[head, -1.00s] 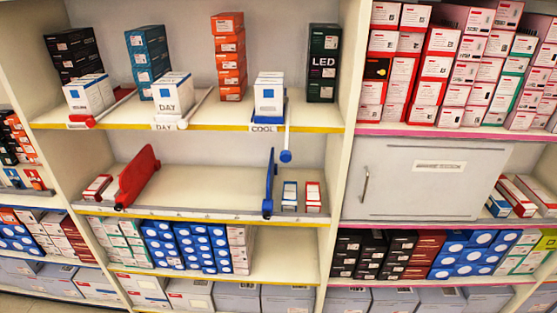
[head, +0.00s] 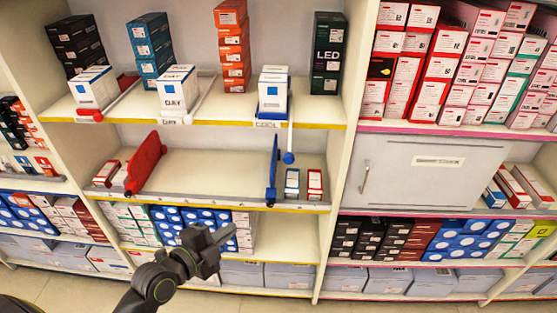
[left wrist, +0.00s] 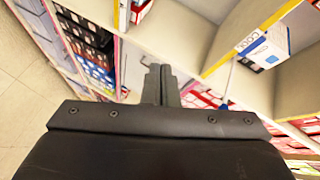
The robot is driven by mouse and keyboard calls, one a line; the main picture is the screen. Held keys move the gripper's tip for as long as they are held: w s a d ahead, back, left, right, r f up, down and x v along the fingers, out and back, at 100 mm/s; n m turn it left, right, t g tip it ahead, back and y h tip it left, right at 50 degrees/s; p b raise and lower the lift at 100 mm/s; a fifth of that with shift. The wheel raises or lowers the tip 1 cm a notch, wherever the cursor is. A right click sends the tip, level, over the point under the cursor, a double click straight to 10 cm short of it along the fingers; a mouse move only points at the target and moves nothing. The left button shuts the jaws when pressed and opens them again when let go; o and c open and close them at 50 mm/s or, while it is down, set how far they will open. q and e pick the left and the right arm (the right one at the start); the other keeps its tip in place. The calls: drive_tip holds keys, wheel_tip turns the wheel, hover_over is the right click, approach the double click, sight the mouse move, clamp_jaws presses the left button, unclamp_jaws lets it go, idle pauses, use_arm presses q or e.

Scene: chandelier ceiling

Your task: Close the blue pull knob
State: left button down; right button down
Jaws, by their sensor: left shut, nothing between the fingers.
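The blue pull knob (head: 289,158) is at the front end of a pale rod beside the white COOL box (head: 273,92) on the upper shelf. The rod sticks out past the yellow shelf edge, so the knob hangs out in front. It also shows, small, in the left wrist view (left wrist: 224,106), near the COOL box (left wrist: 264,48). My left gripper (head: 218,246) is shut and empty, below and left of the knob in the head view, in front of the lower boxes. Its closed fingers (left wrist: 160,84) show in the left wrist view, apart from the knob. My right gripper is out of view.
A blue upright divider (head: 272,172) stands just left of the knob on the shelf below, and a red divider (head: 146,163) farther left. A red knob (head: 90,114) is at the upper shelf's left. A grey door (head: 425,175) closes the bay at right.

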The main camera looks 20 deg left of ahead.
use_arm(q)
drive_tip(key=s+d+r+m+t+h+p, duration=0.1)
drive_tip(key=s+d+r+m+h, duration=0.15)
drive_tip(key=r, duration=0.55)
drive_tip(key=s+d+r+m+h, duration=0.2)
drive_tip(key=d+r+m, duration=0.2)
drive_tip(key=r, duration=0.4)
drive_tip(key=p, duration=0.2)
approach(293, 162)
drive_tip(key=d, duration=0.4)
drive_tip(key=shift+w+a+p, duration=0.2)
drive_tip(key=shift+w+p, duration=0.1)
drive_tip(key=shift+w, duration=0.55)
drive_tip(key=shift+w+a+p, duration=0.2)
drive_tip(key=shift+w+p, duration=0.15)
drive_tip(key=shift+w, duration=0.5)
drive_tip(key=shift+w+a+p, duration=0.2)
drive_tip(key=shift+w+p, duration=0.1)
drive_tip(key=shift+w, duration=0.5)
